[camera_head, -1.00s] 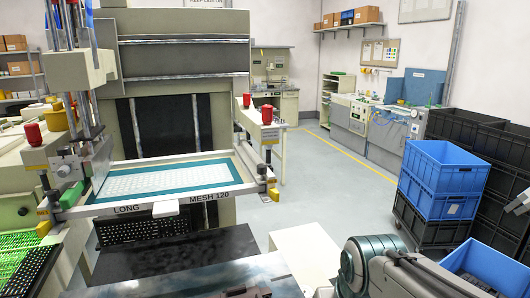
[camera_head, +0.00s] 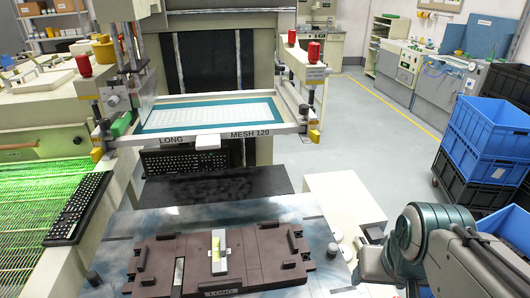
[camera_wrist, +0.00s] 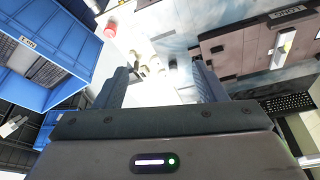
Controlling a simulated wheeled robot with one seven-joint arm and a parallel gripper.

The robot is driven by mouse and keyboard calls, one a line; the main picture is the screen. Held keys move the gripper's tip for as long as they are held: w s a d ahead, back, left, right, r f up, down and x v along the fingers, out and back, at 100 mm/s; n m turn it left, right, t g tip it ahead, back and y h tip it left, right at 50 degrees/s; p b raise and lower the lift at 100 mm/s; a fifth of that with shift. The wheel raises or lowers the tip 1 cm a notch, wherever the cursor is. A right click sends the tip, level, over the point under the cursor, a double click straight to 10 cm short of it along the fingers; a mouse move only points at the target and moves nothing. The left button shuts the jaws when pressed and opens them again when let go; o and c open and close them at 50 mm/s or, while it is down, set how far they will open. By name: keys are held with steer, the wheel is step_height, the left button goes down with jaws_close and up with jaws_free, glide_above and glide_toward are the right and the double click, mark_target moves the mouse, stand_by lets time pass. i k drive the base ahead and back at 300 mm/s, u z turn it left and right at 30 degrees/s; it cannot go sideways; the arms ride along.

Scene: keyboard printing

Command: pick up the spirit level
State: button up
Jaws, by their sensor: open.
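The spirit level (camera_head: 219,266) is a short pale grey bar with a yellow-green vial. It lies on the brown plate fixture (camera_head: 165,256), near its middle, in the head view. In the wrist view the spirit level (camera_wrist: 283,50) shows at the upper right, on the brown fixture (camera_wrist: 240,50). My gripper (camera_wrist: 163,78) is open and empty in the wrist view, its two fingers wide apart. It is off to the side of the fixture and apart from the spirit level. My fingers are not visible in the head view.
The fixture lies on a shiny metal table (camera_head: 120,230). A printing screen frame (camera_head: 265,130) stands behind it, with a black keyboard (camera_head: 190,161) beneath. Another keyboard (camera_head: 80,207) sits on a green-lit conveyor (camera_head: 40,195) at left. Blue crates (camera_head: 490,128) are stacked at right.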

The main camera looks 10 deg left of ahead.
mark_target(220, 261)
steer(key=z, duration=0.05)
steer(key=k, duration=0.5)
steer(key=u, duration=0.7)
steer(key=i, duration=0.4)
steer(key=u, duration=0.45)
